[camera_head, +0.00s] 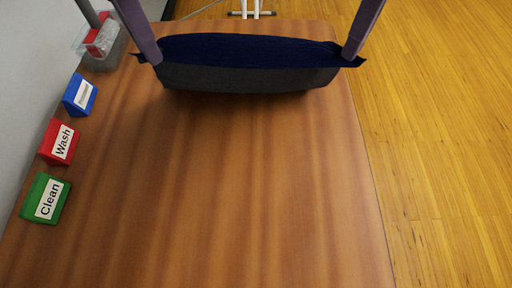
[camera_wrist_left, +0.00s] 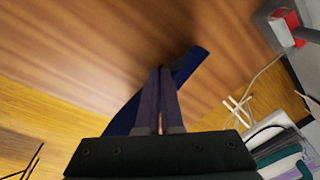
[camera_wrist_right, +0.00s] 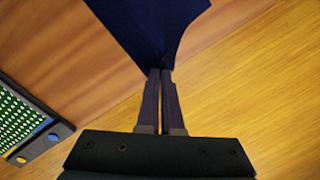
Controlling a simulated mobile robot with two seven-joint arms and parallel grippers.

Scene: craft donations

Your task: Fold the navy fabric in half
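The navy fabric (camera_head: 250,48) is at the far end of the wooden table, stretched between my two grippers. Its upper strip is navy; a dark grey band (camera_head: 245,78) curves below it on the near side. I cannot tell whether that band is the fabric's other face. My left gripper (camera_head: 156,62) is shut on the left corner; navy fabric also shows around its fingertips in the left wrist view (camera_wrist_left: 187,65). My right gripper (camera_head: 348,58) is shut on the right corner, and the fabric spreads beyond its fingertips in the right wrist view (camera_wrist_right: 155,25).
Green "Clean" (camera_head: 46,198), red "Wash" (camera_head: 59,143) and blue (camera_head: 80,94) label blocks stand along the table's left edge. A clear bin (camera_head: 112,56) with something red sits at the back left. The table's middle and near part are clear.

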